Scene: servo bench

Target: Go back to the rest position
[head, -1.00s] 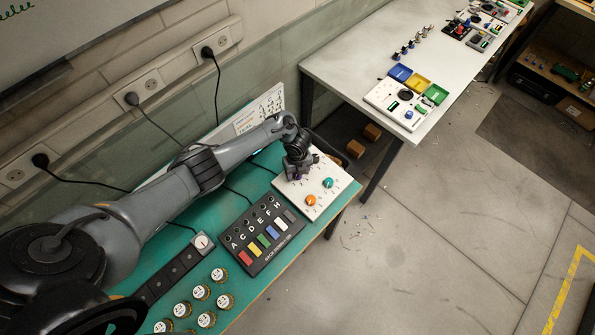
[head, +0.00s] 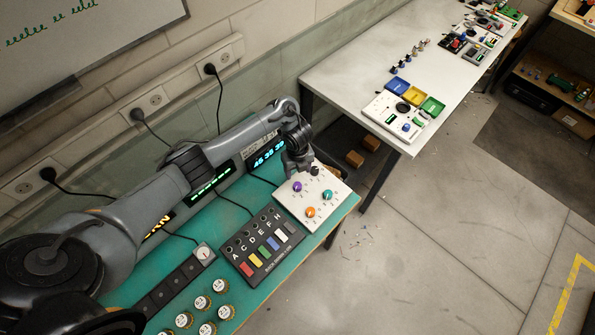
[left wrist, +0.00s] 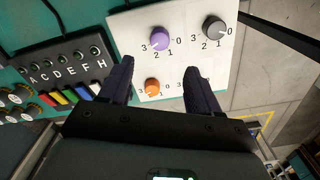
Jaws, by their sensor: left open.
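My left gripper (head: 298,172) hangs over the back edge of the white knob panel (head: 287,207), open and empty. In the left wrist view its two fingers (left wrist: 160,68) are spread apart, with nothing between them but the panel below. The panel carries a purple knob (head: 297,187), a dark grey knob (head: 314,171), a teal knob (head: 327,195) and an orange knob (head: 310,212). The purple knob also shows beyond the fingers in the left wrist view (left wrist: 160,38). The teal knob is hidden there. My right gripper is not in view.
A black box with coloured keys (head: 262,245) lies beside the panel on the green bench (head: 228,214). Several round caps (head: 202,302) lie in front. A lit blue display (head: 268,154) stands behind my left arm. A white table (head: 345,68) with small devices stands beyond.

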